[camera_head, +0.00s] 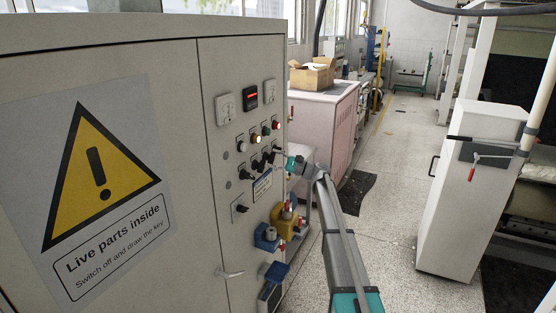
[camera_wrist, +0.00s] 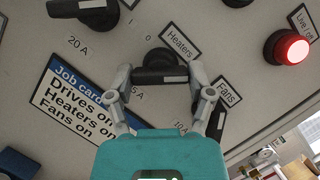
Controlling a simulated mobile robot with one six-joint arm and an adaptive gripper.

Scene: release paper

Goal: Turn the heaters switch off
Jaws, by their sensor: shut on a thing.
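The heaters switch (camera_wrist: 160,62) is a black rotary knob with a bar handle, beside the label "Heaters" (camera_wrist: 180,40) in the wrist view. The bar lies nearly level across that view, with a pale mark on its right part. A "0" is printed just above the knob. My gripper (camera_wrist: 160,76) has one finger at each end of the bar and is shut on it. In the head view my gripper (camera_head: 281,158) is at the right side of the panel's switch rows, and the held knob is too small to make out there.
A job card (camera_wrist: 75,100) reads "Drives on, Heaters on, Fans on". A "Fans" label (camera_wrist: 228,91) and a partly hidden knob are close to my right finger. A red lamp (camera_wrist: 288,47) is lit. Blue and yellow sockets (camera_head: 284,222) jut out below my gripper.

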